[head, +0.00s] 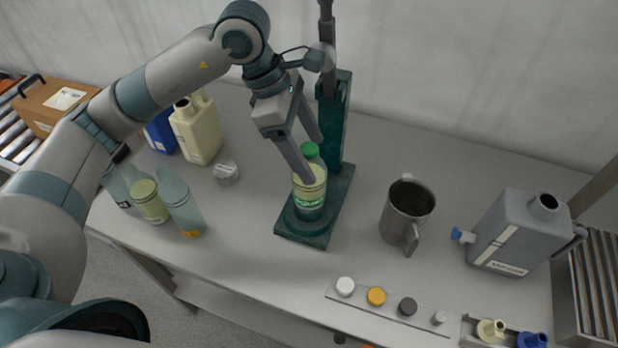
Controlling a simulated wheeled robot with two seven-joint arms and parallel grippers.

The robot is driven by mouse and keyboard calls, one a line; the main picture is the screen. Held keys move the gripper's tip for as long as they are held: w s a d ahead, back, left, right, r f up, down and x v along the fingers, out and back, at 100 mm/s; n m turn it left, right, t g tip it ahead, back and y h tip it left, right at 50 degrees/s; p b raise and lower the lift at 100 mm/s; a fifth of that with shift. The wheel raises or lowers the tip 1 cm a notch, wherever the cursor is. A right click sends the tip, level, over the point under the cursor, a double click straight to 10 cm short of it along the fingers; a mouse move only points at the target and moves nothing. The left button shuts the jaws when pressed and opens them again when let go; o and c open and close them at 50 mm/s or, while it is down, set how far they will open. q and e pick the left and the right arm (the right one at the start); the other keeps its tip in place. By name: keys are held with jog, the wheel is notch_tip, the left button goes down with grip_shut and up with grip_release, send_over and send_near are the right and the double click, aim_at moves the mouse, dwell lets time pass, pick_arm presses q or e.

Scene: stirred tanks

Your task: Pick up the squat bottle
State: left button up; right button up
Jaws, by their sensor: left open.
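A short, wide bottle (309,197) with a green cap (310,150), pale yellow contents and a green label stands upright on the dark teal base (303,232) of a stand. It looks like the squat bottle. My left gripper (311,160) is open and points down at its top from above, with the green cap between its two fingers. The near finger covers part of the bottle's upper side. Whether the fingers touch it, I cannot tell. My right gripper is not in view.
The stand's column (336,120) rises just behind the bottle. A steel jug (405,212) and a grey canister (515,235) stand to the right. Clear bottles (181,205), a cream jug (198,133) and a small clear jar (226,173) stand left. A strip of caps (390,315) lies in front.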

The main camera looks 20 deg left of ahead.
aim_at(315, 160)
pick_arm(q)
jog(key=shift+d+f+p, duration=0.3)
jog(key=shift+f+p, duration=0.25)
jog(key=shift+p, duration=0.1)
jog(key=p+x, duration=0.1)
jog(key=x, duration=0.2)
jog(key=shift+f, duration=0.3)
jog(key=shift+c, duration=0.4)
jog(key=c, duration=1.3)
jog(key=shift+r, duration=0.15)
